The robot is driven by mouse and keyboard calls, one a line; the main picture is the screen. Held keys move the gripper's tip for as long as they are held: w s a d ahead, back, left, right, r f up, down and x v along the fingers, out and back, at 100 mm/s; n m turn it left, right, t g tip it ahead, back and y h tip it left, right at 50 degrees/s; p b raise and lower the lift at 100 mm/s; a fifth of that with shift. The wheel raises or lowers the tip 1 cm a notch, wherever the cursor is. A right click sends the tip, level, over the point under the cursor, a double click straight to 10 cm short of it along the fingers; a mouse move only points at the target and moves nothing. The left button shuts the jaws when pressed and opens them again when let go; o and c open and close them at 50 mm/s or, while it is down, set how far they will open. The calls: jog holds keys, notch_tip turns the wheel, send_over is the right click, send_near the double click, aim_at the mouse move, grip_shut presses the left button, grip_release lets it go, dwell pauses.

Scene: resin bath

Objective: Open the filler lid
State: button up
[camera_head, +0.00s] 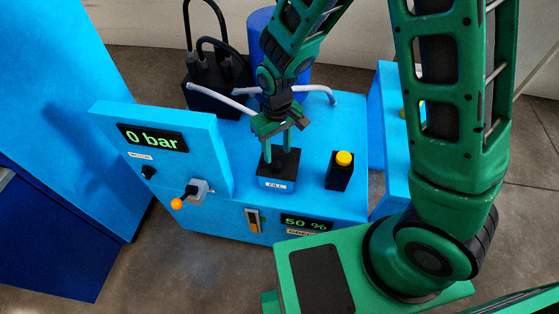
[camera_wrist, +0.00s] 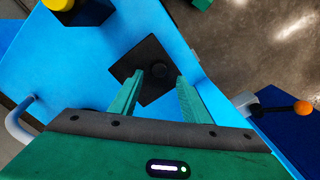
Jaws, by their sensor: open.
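The filler lid (camera_head: 290,163) is a dark square plate on top of a blue block labelled FILL (camera_head: 276,184). It lies flat on the block. In the wrist view the lid (camera_wrist: 150,52) shows as a dark diamond with a round black knob (camera_wrist: 158,73) on it. My gripper (camera_head: 278,151) points down over the lid, with its green fingers open. In the wrist view the fingers of my gripper (camera_wrist: 160,77) stand on either side of the knob, with gaps visible. I cannot tell how far the tips are above the lid.
A yellow button (camera_head: 344,158) on a black box stands right of the filler. The 0 bar panel (camera_head: 153,139) and an orange-tipped lever (camera_head: 178,203) are at the left. A bent grey pipe (camera_head: 222,100) and a blue cylinder (camera_head: 265,30) are behind. A 50 % display (camera_head: 306,222) is below.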

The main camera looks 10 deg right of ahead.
aim_at(277, 165)
jog(key=shift+f, duration=3.4)
jog(key=shift+c, duration=0.6)
